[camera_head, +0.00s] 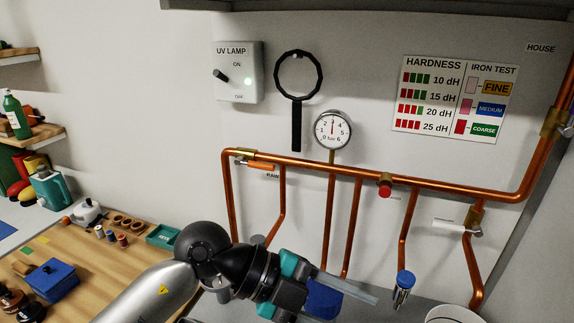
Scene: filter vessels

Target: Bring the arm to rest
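My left arm comes in from the lower left, and its gripper (348,306) points right, low in front of the copper pipes. Its two pale fingers stand apart, one above the other. A blue part (323,297) shows between and behind the fingers, below two pipes. Whether the fingers touch it cannot be told. The lower finger is cut off by the bottom edge. My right gripper is not in view.
Copper pipes (370,176) run along the wall, with a gauge (332,129) above. A magnifier (298,75) hangs beside the UV lamp switch (237,73). A wooden worktop (120,262) at left holds a blue box (52,280) and a green tray (163,236).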

